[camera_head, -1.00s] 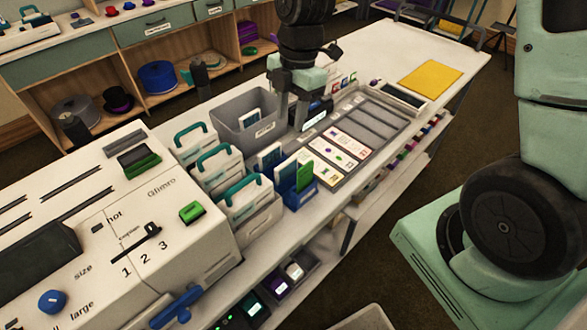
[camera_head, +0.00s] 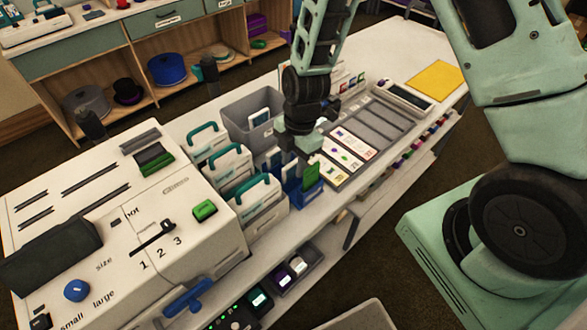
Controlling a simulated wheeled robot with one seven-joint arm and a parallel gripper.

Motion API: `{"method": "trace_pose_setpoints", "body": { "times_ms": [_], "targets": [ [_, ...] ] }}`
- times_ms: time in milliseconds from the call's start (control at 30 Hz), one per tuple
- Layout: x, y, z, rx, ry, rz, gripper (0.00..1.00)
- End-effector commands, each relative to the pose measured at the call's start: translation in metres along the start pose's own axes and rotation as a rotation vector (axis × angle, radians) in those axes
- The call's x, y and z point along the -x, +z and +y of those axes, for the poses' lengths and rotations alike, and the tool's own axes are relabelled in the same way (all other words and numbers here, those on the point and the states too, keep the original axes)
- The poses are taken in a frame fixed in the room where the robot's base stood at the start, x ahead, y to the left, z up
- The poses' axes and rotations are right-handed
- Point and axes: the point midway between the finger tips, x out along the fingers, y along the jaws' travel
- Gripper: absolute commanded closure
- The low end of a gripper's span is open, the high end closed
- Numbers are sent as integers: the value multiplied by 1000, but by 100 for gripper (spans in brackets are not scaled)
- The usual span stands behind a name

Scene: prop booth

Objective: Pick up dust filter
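No label reading "dust filter" can be made out, so I cannot tell for certain which thing it is. Several white cases with teal handles (camera_head: 258,203) stand in a row beside the printed machine. To their right, a small blue holder (camera_head: 297,203) has upright blue and green flat pieces in it, the green one (camera_head: 312,176) at its right side. My gripper (camera_head: 297,156) points down just above and behind this holder, overlapping the upright pieces in the picture. Its fingertips are partly hidden and small, so I cannot tell whether it touches or holds anything.
A grey bin (camera_head: 236,112) with a blue-and-white piece stands behind the cases. A grey tray with cards (camera_head: 382,125) lies to the right, with a yellow sheet (camera_head: 435,79) beyond. The large white machine (camera_head: 125,215) fills the left. A lower shelf holds small boxes (camera_head: 292,268).

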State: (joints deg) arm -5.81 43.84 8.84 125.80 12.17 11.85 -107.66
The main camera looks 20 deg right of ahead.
Motion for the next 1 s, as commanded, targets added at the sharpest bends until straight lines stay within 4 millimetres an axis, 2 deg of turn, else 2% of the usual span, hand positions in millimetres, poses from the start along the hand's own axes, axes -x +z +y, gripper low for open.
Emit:
{"method": "trace_pose_setpoints", "body": {
  "times_ms": [300, 333, 433, 467, 833, 1000],
  "targets": [
    [-6, 0, 0, 1, 1, -1, 64],
    [-6, 0, 0, 1, 1, -1, 66],
    [-6, 0, 0, 1, 1, -1, 94],
    [-6, 0, 0, 1, 0, 0, 98],
    [-5, 0, 0, 1, 1, 0, 98],
    [3, -1, 1, 0, 4, 0, 98]
  ]
}}
